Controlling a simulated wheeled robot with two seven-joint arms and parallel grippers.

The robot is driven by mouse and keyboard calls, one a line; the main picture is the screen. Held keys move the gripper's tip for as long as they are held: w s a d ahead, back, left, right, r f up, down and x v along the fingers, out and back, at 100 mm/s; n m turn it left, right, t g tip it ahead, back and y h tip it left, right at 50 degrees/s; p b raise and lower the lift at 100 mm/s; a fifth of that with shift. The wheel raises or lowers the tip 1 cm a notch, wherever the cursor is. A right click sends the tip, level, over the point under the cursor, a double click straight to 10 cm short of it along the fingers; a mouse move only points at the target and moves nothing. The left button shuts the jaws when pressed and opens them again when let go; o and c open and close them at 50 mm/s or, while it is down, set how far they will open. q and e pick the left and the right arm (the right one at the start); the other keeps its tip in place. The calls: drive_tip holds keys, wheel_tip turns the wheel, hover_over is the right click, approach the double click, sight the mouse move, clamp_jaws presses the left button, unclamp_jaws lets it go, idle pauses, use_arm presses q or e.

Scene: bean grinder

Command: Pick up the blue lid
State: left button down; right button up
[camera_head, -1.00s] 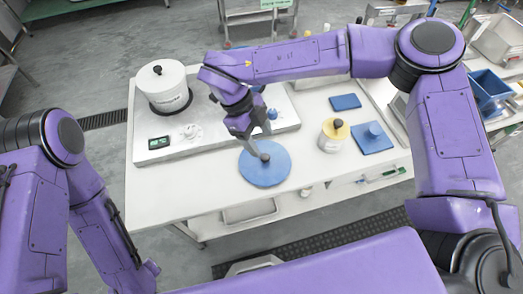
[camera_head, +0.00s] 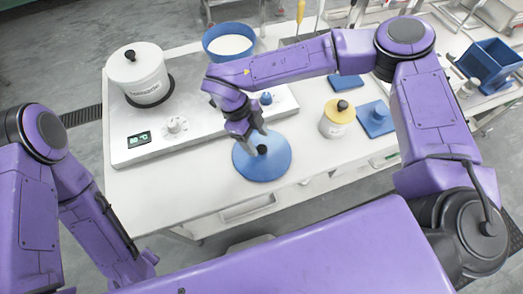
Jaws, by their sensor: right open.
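The blue lid (camera_head: 261,167) is a round disc with a black knob (camera_head: 262,150), lying on the white table in the middle of the head view. My right gripper (camera_head: 257,141) is open just above and behind the lid, pointing down, with its fingertips close to the knob. I cannot tell whether they touch it. My left arm comes in at the lower left, and its gripper is not clearly seen.
A white pot (camera_head: 140,76) and a blue bowl with white contents (camera_head: 229,44) stand at the back. The table's front edge (camera_head: 200,214) is clear.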

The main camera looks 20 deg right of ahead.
sight(262, 148)
drive_tip(key=x, duration=0.3)
drive_tip(key=shift+w+f+p, duration=0.1)
drive_tip(key=shift+f+p, duration=0.15)
drive_tip(key=shift+p, duration=0.05)
drive_tip(key=c, duration=1.2)
drive_tip(key=shift+o, duration=0.2)
